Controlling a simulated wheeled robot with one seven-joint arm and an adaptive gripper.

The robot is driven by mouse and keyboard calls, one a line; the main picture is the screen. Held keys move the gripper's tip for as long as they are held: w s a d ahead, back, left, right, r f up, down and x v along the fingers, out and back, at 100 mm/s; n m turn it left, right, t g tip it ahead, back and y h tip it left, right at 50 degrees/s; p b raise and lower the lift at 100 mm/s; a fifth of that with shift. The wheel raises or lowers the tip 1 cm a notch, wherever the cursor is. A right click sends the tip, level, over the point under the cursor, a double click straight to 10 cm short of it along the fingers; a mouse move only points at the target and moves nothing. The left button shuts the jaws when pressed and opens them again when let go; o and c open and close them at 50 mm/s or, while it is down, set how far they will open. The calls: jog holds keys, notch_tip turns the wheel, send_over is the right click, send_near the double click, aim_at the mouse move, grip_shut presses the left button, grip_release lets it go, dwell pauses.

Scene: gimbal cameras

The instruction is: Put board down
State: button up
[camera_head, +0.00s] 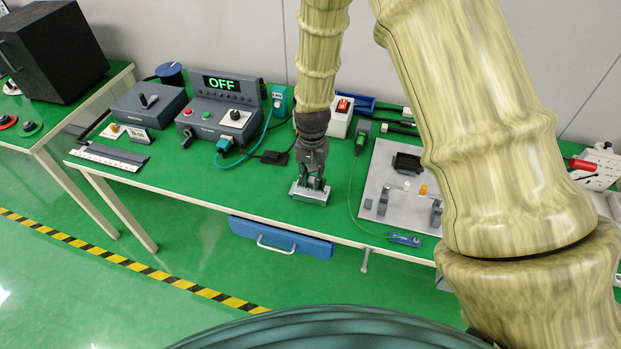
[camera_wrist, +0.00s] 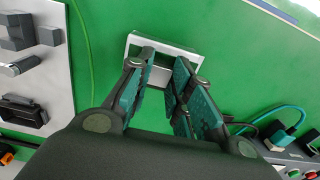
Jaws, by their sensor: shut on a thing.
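My gripper (camera_head: 312,183) points down over the front part of the green bench, left of the grey plate. A silvery rectangular piece (camera_head: 309,197), which looks like the board, is at its fingertips. In the wrist view the piece shows as a pale rectangle (camera_wrist: 133,43) just beyond the fingers of my gripper (camera_wrist: 165,62). The teal-faced fingers are close together and hide part of it. I cannot tell whether its underside touches the bench.
The grey plate (camera_head: 375,190) with dark fixtures lies to the right. A control box reading OFF (camera_head: 215,117) and a dark box (camera_head: 150,105) stand at left. A green cable (camera_head: 350,200) runs beside the plate. Bare green bench (camera_head: 220,182) lies left of my gripper.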

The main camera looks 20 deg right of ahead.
aim_at(310, 178)
jog(key=shift+w+a, duration=0.15)
jog(key=shift+w, duration=0.35)
jog(key=shift+f+p, duration=1)
jog(key=shift+f, duration=0.8)
jog(key=shift+f, duration=0.15)
jog(key=o, duration=0.9)
jog(key=shift+c, duration=0.2)
jog(key=shift+r, duration=0.2)
notch_tip(310, 178, up, 12)
jog(key=b, duration=0.4)
